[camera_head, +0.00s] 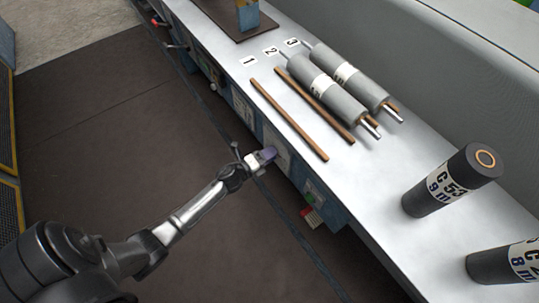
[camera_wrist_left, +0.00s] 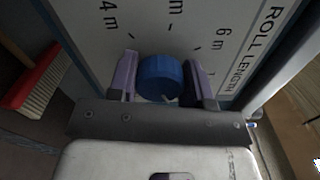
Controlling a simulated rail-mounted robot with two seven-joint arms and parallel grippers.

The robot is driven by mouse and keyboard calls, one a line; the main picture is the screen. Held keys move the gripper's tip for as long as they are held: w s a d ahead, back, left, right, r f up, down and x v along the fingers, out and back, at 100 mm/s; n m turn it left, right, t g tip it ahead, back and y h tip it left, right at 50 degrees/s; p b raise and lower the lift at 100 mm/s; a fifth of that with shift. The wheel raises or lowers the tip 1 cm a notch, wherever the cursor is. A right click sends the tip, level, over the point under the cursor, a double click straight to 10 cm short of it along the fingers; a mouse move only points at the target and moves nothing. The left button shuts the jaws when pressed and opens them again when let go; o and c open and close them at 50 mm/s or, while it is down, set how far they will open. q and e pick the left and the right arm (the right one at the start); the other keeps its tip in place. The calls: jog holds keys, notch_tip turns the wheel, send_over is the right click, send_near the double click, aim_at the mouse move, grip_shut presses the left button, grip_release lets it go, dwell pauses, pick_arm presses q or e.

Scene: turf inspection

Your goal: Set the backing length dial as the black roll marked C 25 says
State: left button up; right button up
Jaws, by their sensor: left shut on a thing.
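A black roll (camera_head: 505,265) at the lower right edge of the head view is partly cut off; its white label reads "C 2" and "8 m" as far as visible. My left gripper (camera_head: 264,157) is at the front face of the bench. In the left wrist view my left gripper's purple fingers (camera_wrist_left: 164,84) are shut on a round blue dial (camera_wrist_left: 160,74), one on each side. The panel around it reads "ROLL LENGTH", with "4 m" and "6 m" marks and one between them partly cut off. A small pale mark shows near the dial's lower edge. My right gripper is out of view.
Another black roll marked C 53, 9 m (camera_head: 450,180), stands on the bench top (camera_head: 370,190). A red brush (camera_wrist_left: 38,78) hangs left of the panel. The floor in front is clear.

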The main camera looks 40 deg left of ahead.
pick_arm(q)
jog(key=shift+m, duration=0.7)
jog(key=o, duration=0.9)
jog(key=shift+p+v, duration=1.15)
jog(key=shift+v, duration=5.8)
